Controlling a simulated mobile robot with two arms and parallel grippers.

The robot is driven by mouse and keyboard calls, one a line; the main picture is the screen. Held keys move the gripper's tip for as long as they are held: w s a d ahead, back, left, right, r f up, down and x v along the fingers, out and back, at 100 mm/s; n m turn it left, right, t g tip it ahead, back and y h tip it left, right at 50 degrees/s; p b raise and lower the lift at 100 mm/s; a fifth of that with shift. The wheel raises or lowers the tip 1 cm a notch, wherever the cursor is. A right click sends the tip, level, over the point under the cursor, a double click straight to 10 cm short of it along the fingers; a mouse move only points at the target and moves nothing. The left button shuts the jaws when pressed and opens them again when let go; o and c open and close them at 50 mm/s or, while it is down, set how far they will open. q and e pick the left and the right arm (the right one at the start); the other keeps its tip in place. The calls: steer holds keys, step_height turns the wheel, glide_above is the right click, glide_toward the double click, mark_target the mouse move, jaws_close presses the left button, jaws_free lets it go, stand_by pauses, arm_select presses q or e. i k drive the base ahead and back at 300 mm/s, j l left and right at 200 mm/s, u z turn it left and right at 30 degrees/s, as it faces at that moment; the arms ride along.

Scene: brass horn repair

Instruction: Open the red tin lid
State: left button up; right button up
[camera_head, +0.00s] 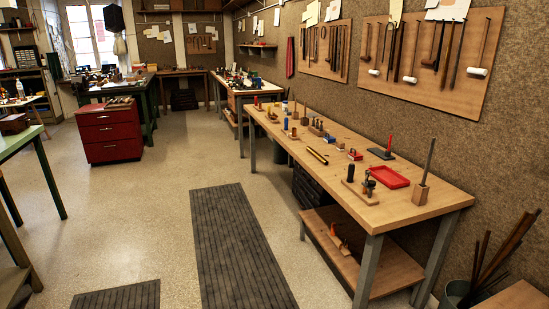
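I cannot pick out a red tin with a lid for certain. A flat red rectangular tray-like thing (389,177) lies on the right workbench (440,196), near its close end. A small red thing (355,155) sits farther back on the same bench, too small to tell whether it is a tin or has a lid. Neither of my grippers is in view.
The long bench also holds brass tubes (317,155), a wooden block with a rod (420,192) and several small tools. A red drawer cabinet (109,134) stands at left. A dark mat (236,245) lies on open floor. A bucket of rods (457,294) stands at lower right.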

mark_target(355, 153)
steer(key=i+z, duration=0.1)
steer(key=i, duration=0.5)
steer(key=i+j+z, duration=0.1)
steer(key=i, duration=0.45)
steer(key=i+j+z, duration=0.1)
steer(key=i, duration=0.5)
